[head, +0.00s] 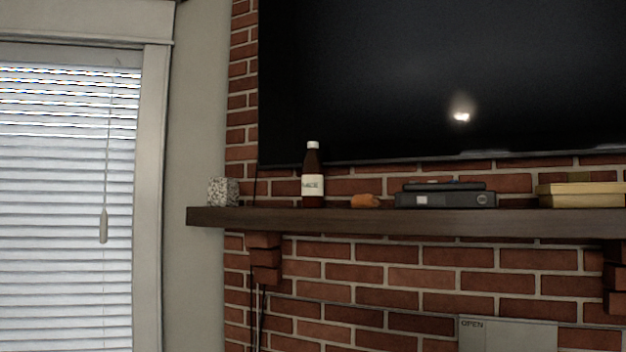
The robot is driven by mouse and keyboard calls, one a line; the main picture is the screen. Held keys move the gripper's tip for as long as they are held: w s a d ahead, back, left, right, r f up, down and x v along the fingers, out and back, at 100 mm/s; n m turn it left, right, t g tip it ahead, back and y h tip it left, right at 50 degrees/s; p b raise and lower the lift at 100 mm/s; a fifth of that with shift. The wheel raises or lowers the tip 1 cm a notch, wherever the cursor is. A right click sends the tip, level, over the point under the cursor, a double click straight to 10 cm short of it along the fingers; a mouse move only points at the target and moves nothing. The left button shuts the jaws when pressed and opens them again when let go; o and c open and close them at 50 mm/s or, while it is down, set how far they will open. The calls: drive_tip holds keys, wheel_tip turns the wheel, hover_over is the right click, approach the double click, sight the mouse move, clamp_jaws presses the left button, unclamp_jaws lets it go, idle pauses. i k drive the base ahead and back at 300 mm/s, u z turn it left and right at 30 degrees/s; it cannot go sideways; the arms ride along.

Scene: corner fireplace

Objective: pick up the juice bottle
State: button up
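The juice bottle (312,190) is dark reddish-brown with a white cap and a pale label. It stands upright on the dark wooden mantel shelf (400,224), in the left half of the shelf, in front of the brick wall. My gripper does not show in the head view, so its place relative to the bottle cannot be seen.
A speckled cube (223,192) sits at the shelf's left end. Right of the bottle are a small orange object (366,201), black boxes (445,197) and yellowish boxes (582,195). A large dark screen (440,75) hangs behind and above. Blinds (65,210) cover the window at left.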

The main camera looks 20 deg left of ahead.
sight(312, 189)
drive_tip(key=u, duration=2.6)
drive_tip(key=i, duration=2.25)
drive_tip(key=z, duration=1)
